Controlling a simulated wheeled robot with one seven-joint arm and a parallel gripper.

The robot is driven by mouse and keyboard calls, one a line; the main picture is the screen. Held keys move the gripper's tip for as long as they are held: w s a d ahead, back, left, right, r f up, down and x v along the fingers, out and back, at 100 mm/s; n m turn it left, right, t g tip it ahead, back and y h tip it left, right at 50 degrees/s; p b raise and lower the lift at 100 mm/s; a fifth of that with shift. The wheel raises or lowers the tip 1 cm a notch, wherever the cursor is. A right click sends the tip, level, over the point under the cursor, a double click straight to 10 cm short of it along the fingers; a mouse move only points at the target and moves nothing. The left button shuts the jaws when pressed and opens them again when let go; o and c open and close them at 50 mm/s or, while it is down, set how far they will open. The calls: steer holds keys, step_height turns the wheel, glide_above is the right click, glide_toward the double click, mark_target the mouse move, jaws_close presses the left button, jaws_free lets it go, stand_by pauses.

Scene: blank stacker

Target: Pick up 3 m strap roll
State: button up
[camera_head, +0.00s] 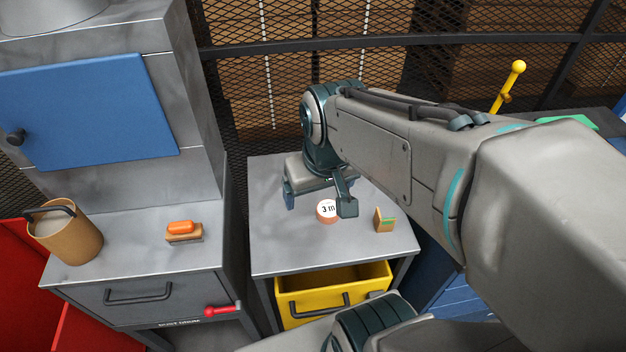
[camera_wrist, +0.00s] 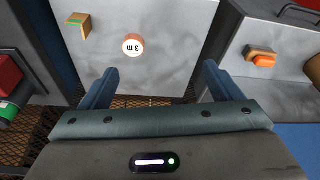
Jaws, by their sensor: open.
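The 3 m strap roll (camera_head: 327,211) is a small round roll with a white top marked "3 m" and an orange-brown side. It lies on the grey tabletop (camera_head: 285,245). My gripper (camera_head: 318,200) is over the same table beside the roll, partly hidden by my arm. In the wrist view, the roll (camera_wrist: 133,45) lies beyond the fingertips, a little left of the middle of the gap. My gripper (camera_wrist: 160,82) is open, with its blue fingers wide apart and nothing between them.
A small wooden block with a green stripe (camera_head: 384,220) stands right of the roll. An open yellow drawer (camera_head: 333,290) is below the tabletop. On the left cabinet are an orange-topped brush (camera_head: 183,232) and a tan mug (camera_head: 66,234). Mesh fencing (camera_head: 290,70) stands behind.

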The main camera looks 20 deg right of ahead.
steer(key=w+d+f+g, duration=0.1)
steer(key=w+d+f, duration=0.2)
steer(key=w+f, duration=0.35)
steer(key=g+b, duration=0.1)
steer(key=g, duration=0.1)
glide_above(328, 208)
steer(key=f, duration=1.5)
steer(key=shift+w+a, duration=0.25)
steer(key=shift+a, duration=0.05)
steer(key=shift+s+d+f, duration=0.1)
steer(key=shift+s+f, duration=0.1)
steer(key=shift+f, duration=0.4)
steer(key=shift+s+d+f+p, duration=0.15)
steer(key=shift+f+p, duration=0.4)
steer(key=shift+f, duration=1.45)
steer(key=c, duration=1.1)
